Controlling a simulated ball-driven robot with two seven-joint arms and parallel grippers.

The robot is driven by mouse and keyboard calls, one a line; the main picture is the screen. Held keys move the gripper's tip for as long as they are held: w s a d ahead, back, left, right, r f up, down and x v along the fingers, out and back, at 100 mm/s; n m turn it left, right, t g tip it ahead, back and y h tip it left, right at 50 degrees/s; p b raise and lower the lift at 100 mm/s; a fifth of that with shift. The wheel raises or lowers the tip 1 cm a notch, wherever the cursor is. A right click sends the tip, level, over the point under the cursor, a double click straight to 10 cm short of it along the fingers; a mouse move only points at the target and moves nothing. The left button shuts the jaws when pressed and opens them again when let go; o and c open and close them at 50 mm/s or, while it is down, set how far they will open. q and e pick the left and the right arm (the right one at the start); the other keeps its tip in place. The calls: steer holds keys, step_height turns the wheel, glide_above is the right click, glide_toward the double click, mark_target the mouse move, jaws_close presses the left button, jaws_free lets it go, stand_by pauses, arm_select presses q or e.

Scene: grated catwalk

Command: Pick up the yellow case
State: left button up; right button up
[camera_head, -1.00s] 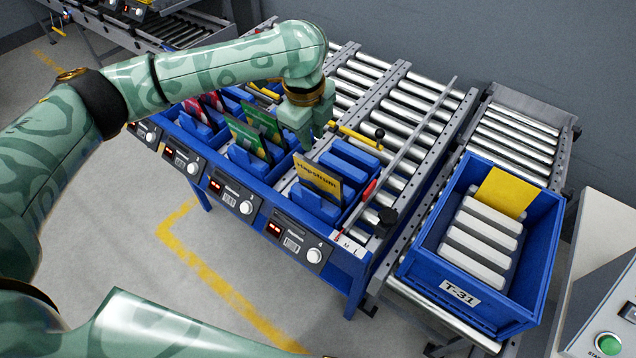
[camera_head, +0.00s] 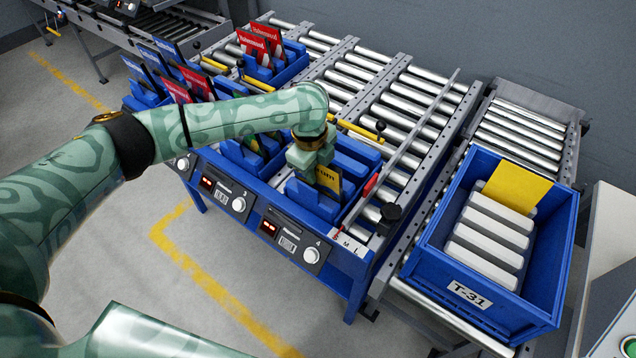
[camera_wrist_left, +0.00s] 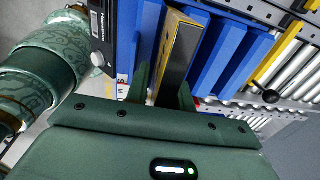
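The yellow case (camera_head: 328,179) stands upright in the nearest blue slotted holder (camera_head: 318,202), above the panel marked 4. My left gripper (camera_head: 314,168) is over it from above and hides much of its face and lettering. In the left wrist view the yellow case (camera_wrist_left: 182,48) shows edge-on, with a yellow face and dark edge. The left gripper (camera_wrist_left: 163,86) is open there, with one finger on each side of the case and a gap visible. My right gripper is not in view.
Blue holders with red, blue and green cases line the rack to the left. Yellow bars and a black knob (camera_head: 390,212) are close by.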

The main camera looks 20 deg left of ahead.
arm_select(q)
steer(key=shift+r, duration=0.1)
jaws_close()
steer(key=shift+r, duration=0.1)
